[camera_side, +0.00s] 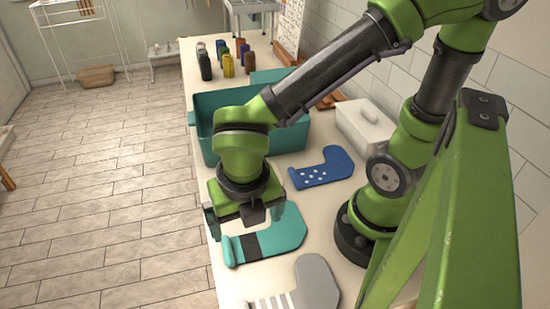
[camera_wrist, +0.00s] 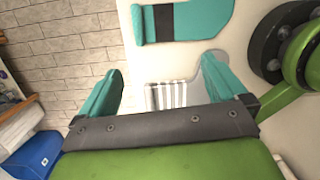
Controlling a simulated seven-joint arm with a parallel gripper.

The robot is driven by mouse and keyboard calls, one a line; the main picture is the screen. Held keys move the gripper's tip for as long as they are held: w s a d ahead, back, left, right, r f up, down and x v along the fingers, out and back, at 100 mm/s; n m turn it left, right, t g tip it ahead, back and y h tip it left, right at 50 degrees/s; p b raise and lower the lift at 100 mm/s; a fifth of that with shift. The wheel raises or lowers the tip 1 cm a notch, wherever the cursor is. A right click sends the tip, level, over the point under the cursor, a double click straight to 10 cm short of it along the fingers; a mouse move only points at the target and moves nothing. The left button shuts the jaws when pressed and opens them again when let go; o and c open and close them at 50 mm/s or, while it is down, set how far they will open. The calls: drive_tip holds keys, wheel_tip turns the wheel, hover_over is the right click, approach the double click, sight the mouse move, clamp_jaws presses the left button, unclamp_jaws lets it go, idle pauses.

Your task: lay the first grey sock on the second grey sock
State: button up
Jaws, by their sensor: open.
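A grey sock with white stripes (camera_side: 318,279) lies flat near the front edge of the side view. It also shows in the wrist view (camera_wrist: 172,95), between my fingers and partly hidden by the right finger and the gripper body. I see only this one grey sock; a second grey sock does not show in either view. My gripper (camera_side: 245,221) is open and empty, with teal fingers pointing down. In the side view it is over the teal sock with a black band (camera_side: 282,231). My fingers are spread wide in the wrist view (camera_wrist: 162,70).
A blue sock with white dots (camera_side: 333,168) lies behind the teal sock. A teal bin (camera_side: 205,140) stands farther back, with several small bottles (camera_side: 228,66) beyond. A white lidded box (camera_side: 365,130) stands by the wall. A blue container (camera_wrist: 38,155) shows at lower left.

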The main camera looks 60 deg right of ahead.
drive_tip(key=w+d+r+m+t+y, duration=0.1)
drive_tip(key=d+r+m, duration=0.4)
drive_tip(key=m, duration=1.1)
drive_tip(key=w+d+r+m+t+y, duration=0.2)
drive_tip(key=d+r+m+t, duration=0.2)
drive_tip(key=d+m, duration=0.6)
drive_tip(key=r+m, duration=0.2)
drive_tip(key=m, duration=0.4)
drive_tip(key=shift+w+d+t, duration=0.2)
drive_tip(key=shift+w+t, duration=0.2)
